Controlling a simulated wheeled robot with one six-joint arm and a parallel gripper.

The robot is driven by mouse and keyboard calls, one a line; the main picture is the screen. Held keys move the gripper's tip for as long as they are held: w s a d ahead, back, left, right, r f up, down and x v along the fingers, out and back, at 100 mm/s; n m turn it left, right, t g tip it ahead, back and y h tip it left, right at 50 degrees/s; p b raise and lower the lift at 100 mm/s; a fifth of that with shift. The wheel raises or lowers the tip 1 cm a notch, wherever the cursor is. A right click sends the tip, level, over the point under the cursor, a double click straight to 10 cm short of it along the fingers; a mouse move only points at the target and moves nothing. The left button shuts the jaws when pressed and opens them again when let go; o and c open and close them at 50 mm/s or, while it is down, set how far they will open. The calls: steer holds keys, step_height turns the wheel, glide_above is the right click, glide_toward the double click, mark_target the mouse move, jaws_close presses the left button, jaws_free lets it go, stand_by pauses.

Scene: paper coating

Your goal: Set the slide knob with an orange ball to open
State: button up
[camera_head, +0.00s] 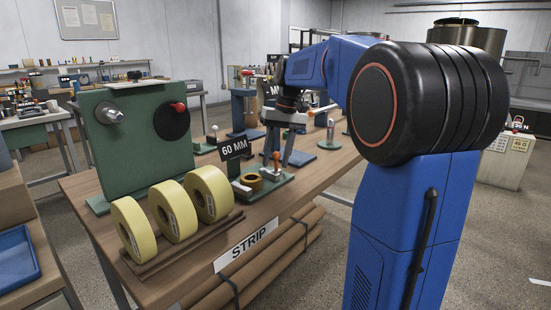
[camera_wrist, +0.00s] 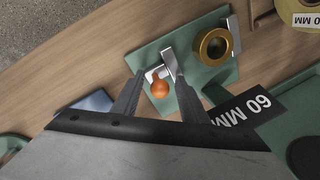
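The slide knob's orange ball (camera_wrist: 159,88) sits beside a small silver metal slide (camera_wrist: 170,63) on a green base plate (camera_wrist: 197,62). In the head view the ball (camera_head: 276,155) stands on a stem above the green plate (camera_head: 275,183). My gripper (camera_wrist: 158,75) is open, with one finger on each side of the ball and a visible gap on both sides. In the head view my gripper (camera_head: 286,150) points down at the ball from above. How deep the fingertips reach and whether the slide is open cannot be told.
A brown tape roll (camera_wrist: 214,46) lies on the same plate. A 60 MM sign (camera_head: 234,148) stands close to the gripper. Yellow rolls (camera_head: 172,211) rest on a wooden rack, with a green upright panel (camera_head: 140,145) behind. The wooden table (camera_head: 180,287) has bare space along its front.

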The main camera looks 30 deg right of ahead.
steer(key=shift+r, duration=0.15)
steer(key=d+r, duration=0.3)
steer(key=r, duration=1.3)
steer(key=shift+s+d+r, duration=0.15)
steer(key=shift+s+r, duration=0.25)
